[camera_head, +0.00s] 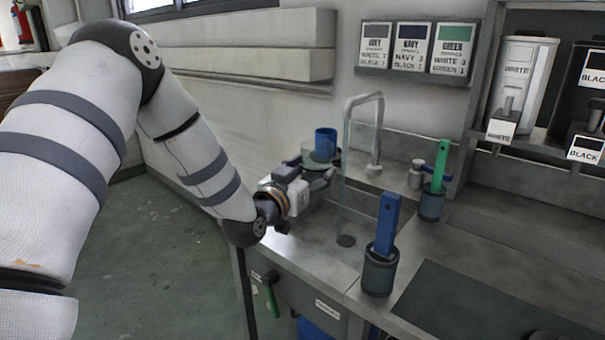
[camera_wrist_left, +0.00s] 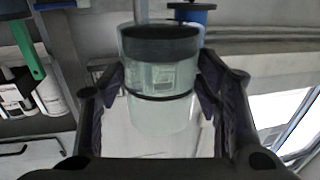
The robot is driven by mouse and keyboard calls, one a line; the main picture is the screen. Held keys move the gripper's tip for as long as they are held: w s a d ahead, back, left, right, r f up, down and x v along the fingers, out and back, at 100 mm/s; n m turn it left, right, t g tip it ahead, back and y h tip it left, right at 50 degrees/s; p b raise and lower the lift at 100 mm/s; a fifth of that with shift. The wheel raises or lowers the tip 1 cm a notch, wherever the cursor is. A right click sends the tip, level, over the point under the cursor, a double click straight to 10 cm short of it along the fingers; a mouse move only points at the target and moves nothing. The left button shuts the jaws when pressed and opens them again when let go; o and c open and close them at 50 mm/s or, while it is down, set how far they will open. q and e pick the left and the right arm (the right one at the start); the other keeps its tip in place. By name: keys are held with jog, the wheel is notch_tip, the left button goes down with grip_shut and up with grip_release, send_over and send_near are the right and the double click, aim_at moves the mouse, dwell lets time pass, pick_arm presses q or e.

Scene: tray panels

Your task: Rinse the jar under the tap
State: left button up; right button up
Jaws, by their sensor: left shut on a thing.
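My left gripper (camera_head: 320,172) is shut on a clear jar (camera_head: 312,158) beside the sink counter. In the left wrist view the jar (camera_wrist_left: 160,75) sits between both fingers of the gripper (camera_wrist_left: 160,92); it has a dark end and a dark band around its middle. The chrome tap (camera_head: 380,125) arches over to the right of the jar. A faint clear column, like running water, drops from its spout to a round drain (camera_head: 346,240). The jar is left of this column, apart from it in the head view. My right gripper is out of view.
A blue-handled tool (camera_head: 388,225) stands in a dark holder (camera_head: 380,272), and a green-handled one (camera_head: 439,163) in another holder (camera_head: 431,205). White (camera_head: 522,75) and black dispensers stand at right. The counter's front middle is clear.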

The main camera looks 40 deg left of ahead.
aim_at(318, 178)
pick_arm(q)
jog(key=w+f+b, duration=0.2)
jog(key=w+b, duration=0.2)
jog(key=w, duration=0.7)
jog(key=shift+w+d+f, duration=0.15)
jog(key=shift+d+f, duration=0.15)
jog(key=shift+d, duration=0.15)
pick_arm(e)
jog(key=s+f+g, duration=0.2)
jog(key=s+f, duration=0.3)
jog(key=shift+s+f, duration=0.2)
pick_arm(q)
jog(key=shift+r, duration=0.1)
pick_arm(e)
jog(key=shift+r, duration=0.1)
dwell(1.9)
